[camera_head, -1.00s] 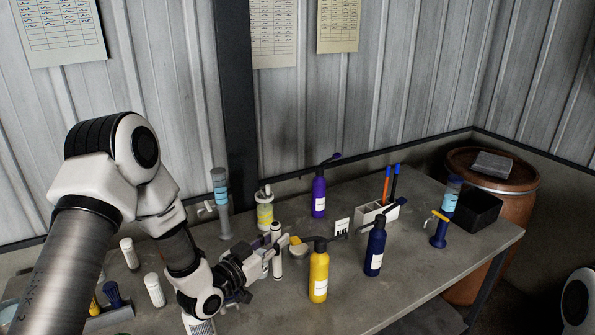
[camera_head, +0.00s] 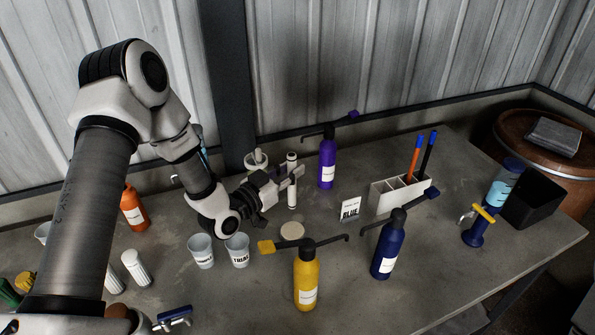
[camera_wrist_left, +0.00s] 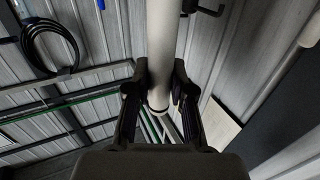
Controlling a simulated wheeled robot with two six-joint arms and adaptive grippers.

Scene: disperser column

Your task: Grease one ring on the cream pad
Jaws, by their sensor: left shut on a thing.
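My left gripper (camera_head: 288,176) is shut on a slim white tube (camera_head: 292,192). The tube stands upright in the fingers, and also shows between them in the left wrist view (camera_wrist_left: 162,45). The round cream pad (camera_head: 292,230) lies flat on the table, just below the tube in the head view. I cannot tell the height of the tube's lower end above the table. No separate ring or grease mark is clear on the pad. My right gripper is not in view.
A yellow bottle (camera_head: 307,278) with a long spout stands close in front of the pad. Two labelled cups (camera_head: 201,251) stand left of it. A blue bottle (camera_head: 388,248), purple bottle (camera_head: 327,163), sign (camera_head: 350,209) and pen holder (camera_head: 398,193) stand to the right.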

